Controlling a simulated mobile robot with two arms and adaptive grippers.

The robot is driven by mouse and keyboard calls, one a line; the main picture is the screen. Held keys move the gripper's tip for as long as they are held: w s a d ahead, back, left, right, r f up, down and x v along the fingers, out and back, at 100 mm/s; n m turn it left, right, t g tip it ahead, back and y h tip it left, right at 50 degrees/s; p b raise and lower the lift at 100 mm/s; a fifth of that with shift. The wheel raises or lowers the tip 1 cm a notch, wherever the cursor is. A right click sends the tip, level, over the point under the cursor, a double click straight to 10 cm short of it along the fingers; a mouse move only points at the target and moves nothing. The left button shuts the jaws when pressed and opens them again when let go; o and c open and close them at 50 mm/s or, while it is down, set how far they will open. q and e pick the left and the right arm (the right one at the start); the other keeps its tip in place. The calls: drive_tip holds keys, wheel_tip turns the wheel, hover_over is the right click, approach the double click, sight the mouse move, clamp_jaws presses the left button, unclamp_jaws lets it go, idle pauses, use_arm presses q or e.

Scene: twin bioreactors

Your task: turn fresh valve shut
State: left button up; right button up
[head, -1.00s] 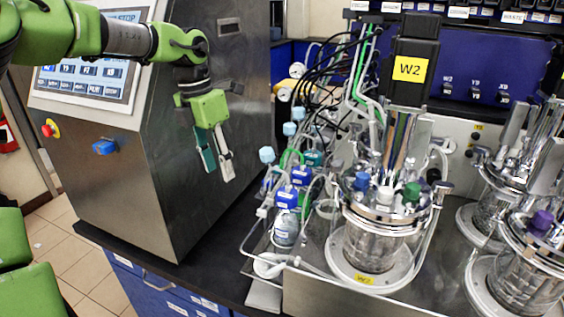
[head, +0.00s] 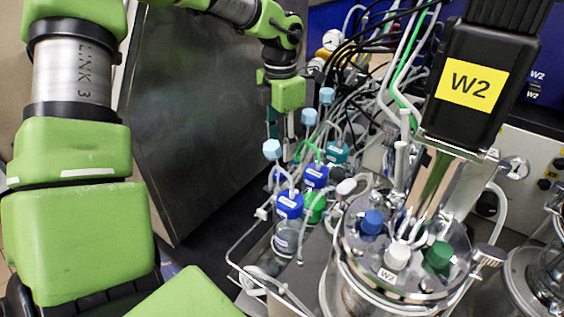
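A cluster of small valves and tubing stands left of the W2 vessel in the head view. The labels are too small to read, so I cannot tell which one is the fresh valve. My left gripper (head: 281,138) points down at the far left edge of this cluster. Its two fingers are apart with nothing seen between them; the tips are partly hidden by knobs and tubes. Contact cannot be told. My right gripper is not in view.
The W2 vessel (head: 400,258) with its black motor head (head: 484,75) stands close on the right. Cables and tubes (head: 385,60) crowd behind the valves. A grey steel cabinet (head: 195,120) stands at the left. A thin tube (head: 238,250) runs along the front.

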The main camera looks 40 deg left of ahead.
sight(281, 172)
use_arm(q)
wheel_tip(281, 172, down, 6)
drive_tip(key=shift+w+f+p, duration=0.15)
drive_tip(key=shift+p, duration=0.7)
drive_tip(key=shift+f, duration=0.75)
clamp_jaws()
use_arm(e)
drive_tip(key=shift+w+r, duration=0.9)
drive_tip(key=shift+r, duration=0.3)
